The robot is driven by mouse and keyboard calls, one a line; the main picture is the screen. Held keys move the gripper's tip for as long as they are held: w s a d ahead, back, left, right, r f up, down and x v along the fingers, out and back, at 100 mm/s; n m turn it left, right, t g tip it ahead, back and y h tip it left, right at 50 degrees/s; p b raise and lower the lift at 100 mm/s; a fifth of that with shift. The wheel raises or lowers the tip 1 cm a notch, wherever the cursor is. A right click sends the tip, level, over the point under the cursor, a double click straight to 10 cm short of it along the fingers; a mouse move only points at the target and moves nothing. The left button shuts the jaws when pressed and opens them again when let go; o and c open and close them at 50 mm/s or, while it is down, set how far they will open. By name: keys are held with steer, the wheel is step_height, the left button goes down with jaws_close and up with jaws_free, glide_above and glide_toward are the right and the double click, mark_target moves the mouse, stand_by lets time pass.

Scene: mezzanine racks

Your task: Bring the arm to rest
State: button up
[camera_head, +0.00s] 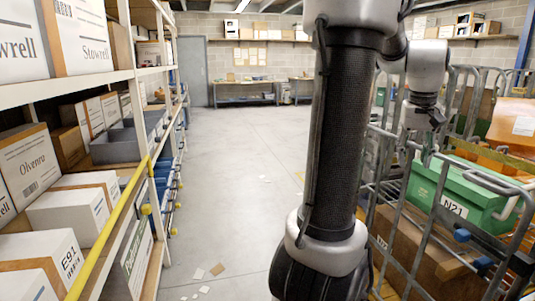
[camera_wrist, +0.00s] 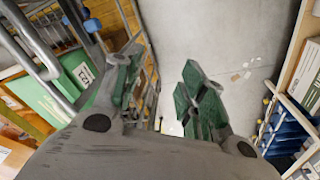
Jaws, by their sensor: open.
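My gripper (camera_wrist: 160,95) is open and empty in the wrist view, its two fingers spread apart with green inner pads. Bare grey floor shows between and beyond the fingers. In the head view my arm stands upright at the centre and bends over to the right. My gripper (camera_head: 425,118) hangs there, small and partly hidden, in front of the metal cage trolley (camera_head: 405,215) and above the green crate (camera_head: 465,195). I cannot tell from this view how close it is to the trolley bars.
A shelf rack with boxes (camera_head: 75,205) and a yellow rail (camera_head: 110,225) runs along the left. The aisle floor (camera_head: 245,150) is clear apart from paper scraps (camera_head: 210,272). Benches (camera_head: 245,92) and a grey door (camera_head: 192,70) stand at the back. Cage trolleys crowd the right.

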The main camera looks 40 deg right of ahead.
steer(key=w+a+n+t, duration=0.1)
steer(key=w+a+n, duration=0.2)
steer(key=a, duration=0.8)
steer(key=w+a+f+n+t+y, duration=0.1)
steer(key=w+a+n+t, duration=0.1)
steer(key=w+a+n, duration=0.2)
steer(key=w+a+n+t, duration=0.1)
steer(key=w+a+n, duration=0.3)
steer(key=a, duration=1.5)
steer(key=w, duration=0.4)
steer(key=shift+w+a+f, duration=0.15)
steer(key=shift+w+a, duration=0.1)
steer(key=shift+a, duration=0.05)
